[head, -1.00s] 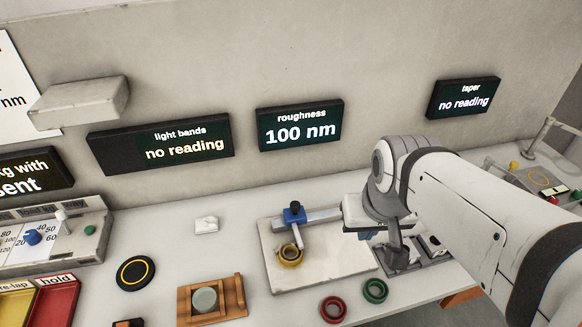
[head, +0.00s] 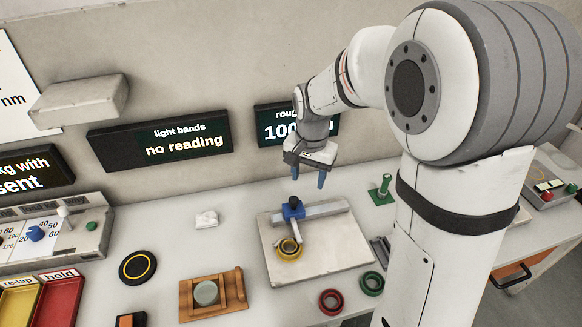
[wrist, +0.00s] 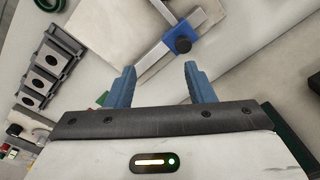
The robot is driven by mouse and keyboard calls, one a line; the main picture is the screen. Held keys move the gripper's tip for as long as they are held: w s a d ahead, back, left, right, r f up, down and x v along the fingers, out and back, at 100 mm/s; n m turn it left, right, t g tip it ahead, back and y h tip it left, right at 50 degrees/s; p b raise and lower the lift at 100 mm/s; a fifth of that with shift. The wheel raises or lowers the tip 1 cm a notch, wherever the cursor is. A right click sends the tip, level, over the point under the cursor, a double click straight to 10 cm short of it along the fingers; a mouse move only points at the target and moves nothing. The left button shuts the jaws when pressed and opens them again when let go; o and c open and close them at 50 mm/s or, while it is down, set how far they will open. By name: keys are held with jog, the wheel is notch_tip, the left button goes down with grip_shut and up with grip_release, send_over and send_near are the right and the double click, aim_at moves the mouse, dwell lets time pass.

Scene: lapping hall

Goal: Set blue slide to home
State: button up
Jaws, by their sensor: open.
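The blue slide (head: 293,209) sits at the left part of a grey rail (head: 322,209) on a pale square plate (head: 330,258). In the wrist view the blue slide (wrist: 180,40) shows at the top, beyond the fingers. My gripper (head: 308,181) hangs above and slightly behind the slide, fingers pointing down, apart and empty. Its blue fingers (wrist: 158,85) also show in the wrist view, with nothing between them.
A red ring (head: 332,302) and a green ring (head: 372,283) lie in front of the plate. A green post (head: 383,189) stands to its right. A wooden holder (head: 212,294) and a black disc (head: 137,266) are on the left. Display panels (head: 160,143) hang on the wall behind.

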jog(key=m, duration=0.1)
send_over(294, 199)
jog(key=shift+g, duration=0.3)
notch_tip(294, 199, down, 4)
jog(key=shift+f, duration=0.2)
notch_tip(294, 199, down, 8)
jog(key=shift+r+p, duration=0.15)
jog(key=shift+p, duration=0.55)
jog(key=shift+c, duration=0.2)
grip_shut()
